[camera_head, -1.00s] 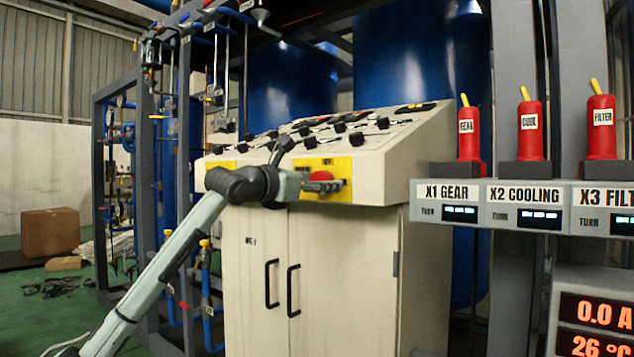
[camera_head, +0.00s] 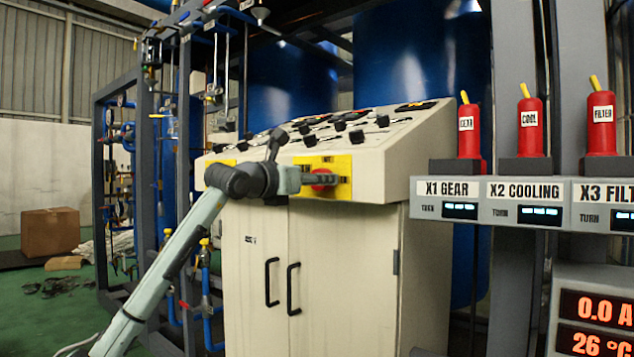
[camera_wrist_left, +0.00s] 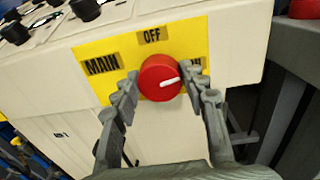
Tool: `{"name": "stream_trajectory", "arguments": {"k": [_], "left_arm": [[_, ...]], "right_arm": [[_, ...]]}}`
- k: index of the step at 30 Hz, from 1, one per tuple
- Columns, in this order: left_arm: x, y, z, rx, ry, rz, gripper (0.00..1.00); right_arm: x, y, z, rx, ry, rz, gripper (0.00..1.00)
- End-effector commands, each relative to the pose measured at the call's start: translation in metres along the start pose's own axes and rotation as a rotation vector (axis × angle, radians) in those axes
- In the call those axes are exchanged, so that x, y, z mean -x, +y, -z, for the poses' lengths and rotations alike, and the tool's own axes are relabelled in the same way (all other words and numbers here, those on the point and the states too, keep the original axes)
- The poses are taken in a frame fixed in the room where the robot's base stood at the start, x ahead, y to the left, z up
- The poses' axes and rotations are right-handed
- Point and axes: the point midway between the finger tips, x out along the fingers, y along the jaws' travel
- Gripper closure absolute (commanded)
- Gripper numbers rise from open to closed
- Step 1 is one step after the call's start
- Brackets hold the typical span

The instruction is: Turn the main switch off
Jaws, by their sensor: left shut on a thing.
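The main switch is a round red knob (camera_wrist_left: 160,77) on a yellow plate (camera_wrist_left: 115,48) with MAIN and OFF labels. Its white mark points to the right, toward a label partly hidden by a finger; OFF is above the knob. My left gripper (camera_wrist_left: 161,88) has one finger on each side of the knob and is shut on it. In the head view, the left gripper (camera_head: 320,180) partly covers the red knob (camera_head: 322,188) on the yellow plate (camera_head: 342,165). My right gripper is not in view.
The knob is on the front of a cream control cabinet (camera_head: 345,250) with black knobs on its sloped top. A shelf with GEAR, COOLING and FILTER units (camera_head: 525,204) stands to the right. Pipes and a steel frame (camera_head: 100,190) stand to the left.

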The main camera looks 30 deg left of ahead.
Motion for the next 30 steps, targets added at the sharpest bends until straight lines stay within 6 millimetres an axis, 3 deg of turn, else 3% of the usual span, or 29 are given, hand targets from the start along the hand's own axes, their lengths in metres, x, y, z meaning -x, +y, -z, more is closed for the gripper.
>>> {"name": "stream_trajectory", "arguments": {"k": [6, 15, 23, 30], "left_arm": [[0.0, 0.0, 0.001, 0.2, 0.009, 0.004, 0.86], [-0.001, 0.0, 0.0, 0.485, 0.022, 0.006, 0.86], [0.0, 0.001, 0.0, 0.732, 0.033, 0.008, 0.86], [0.0, 0.002, -0.001, 0.958, 0.043, 0.009, 0.86]], "right_arm": [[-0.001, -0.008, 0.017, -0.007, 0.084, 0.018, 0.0], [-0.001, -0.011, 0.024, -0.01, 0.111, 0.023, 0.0], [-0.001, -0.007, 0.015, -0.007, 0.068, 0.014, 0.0], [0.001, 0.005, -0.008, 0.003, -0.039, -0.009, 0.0]]}}
